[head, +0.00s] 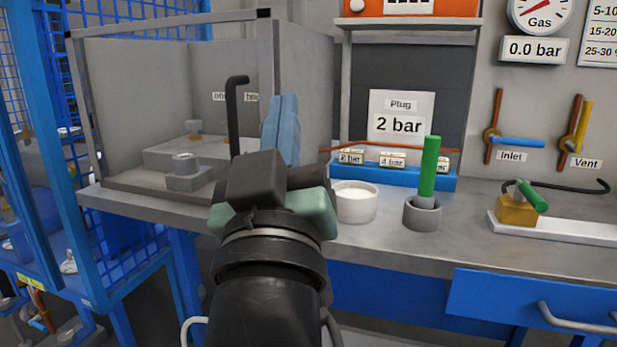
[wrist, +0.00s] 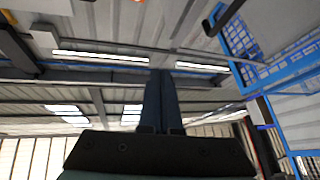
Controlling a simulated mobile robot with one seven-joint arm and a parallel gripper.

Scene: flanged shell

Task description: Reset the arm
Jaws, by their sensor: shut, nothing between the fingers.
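My gripper (head: 281,118) stands up in front of the bench in the head view, with its blue fingers pointing upward. The fingers are together and hold nothing. In the wrist view my gripper (wrist: 161,84) points at the ceiling and its lamps, and the two fingers lie side by side. My dark arm rises from the bottom of the head view and hides part of the bench edge.
A grey open-fronted box (head: 305,75) with a black hooked handle stands behind my gripper. A white cup (head: 356,206), a green-handled tool (head: 428,165) in a grey holder and a brass block (head: 516,211) are on the bench (head: 470,245). A blue drawer (head: 500,308) projects at lower right.

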